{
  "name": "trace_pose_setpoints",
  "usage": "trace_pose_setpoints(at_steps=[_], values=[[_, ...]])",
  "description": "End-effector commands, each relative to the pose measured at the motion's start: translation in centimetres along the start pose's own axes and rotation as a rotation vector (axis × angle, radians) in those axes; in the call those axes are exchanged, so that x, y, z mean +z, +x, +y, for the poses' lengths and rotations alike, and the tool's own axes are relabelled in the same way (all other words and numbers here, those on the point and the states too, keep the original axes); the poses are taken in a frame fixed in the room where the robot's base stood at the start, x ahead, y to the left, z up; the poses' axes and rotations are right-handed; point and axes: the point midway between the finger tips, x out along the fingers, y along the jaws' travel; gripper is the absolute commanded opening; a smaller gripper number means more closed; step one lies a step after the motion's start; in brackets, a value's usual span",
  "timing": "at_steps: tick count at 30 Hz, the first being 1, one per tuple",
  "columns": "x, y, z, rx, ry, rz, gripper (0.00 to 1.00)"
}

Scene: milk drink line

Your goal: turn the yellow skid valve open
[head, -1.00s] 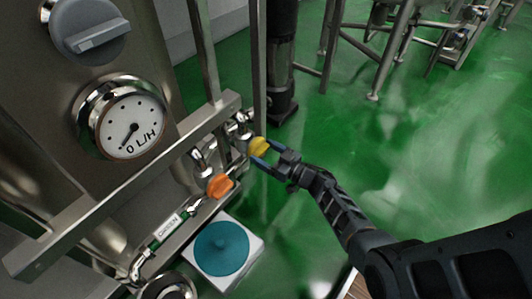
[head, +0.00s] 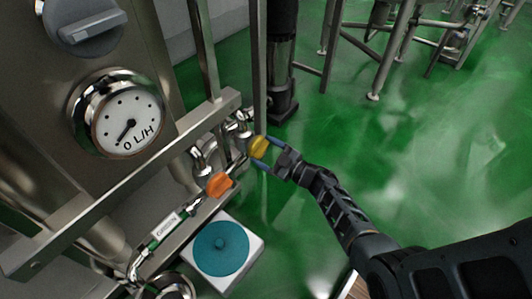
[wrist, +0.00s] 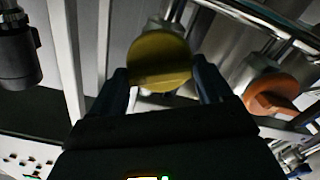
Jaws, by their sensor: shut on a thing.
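The yellow valve handle (head: 259,147) is on the pipework at the right side of the skid in the head view. It also shows as a round yellow knob (wrist: 160,60) at the upper middle of the wrist view. My gripper (head: 265,152) comes to it from the right, with one finger on each side. The gripper is shut on the yellow handle, and in the wrist view its dark fingers (wrist: 164,88) flank the knob. The inner faces of the fingers are partly hidden.
A gauge (head: 127,121) reads near 0 L/H below a grey knob (head: 85,20). A teal disc on a white block (head: 222,248) stands below.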

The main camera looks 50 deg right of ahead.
Motion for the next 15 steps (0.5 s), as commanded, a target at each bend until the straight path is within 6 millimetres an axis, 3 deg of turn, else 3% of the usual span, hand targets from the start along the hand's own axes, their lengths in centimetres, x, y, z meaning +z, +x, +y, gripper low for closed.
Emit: trace_pose_setpoints(at_steps=[15], values=[[0.25,-0.08,-0.28,-0.002,-0.491,0.000,0.48]])
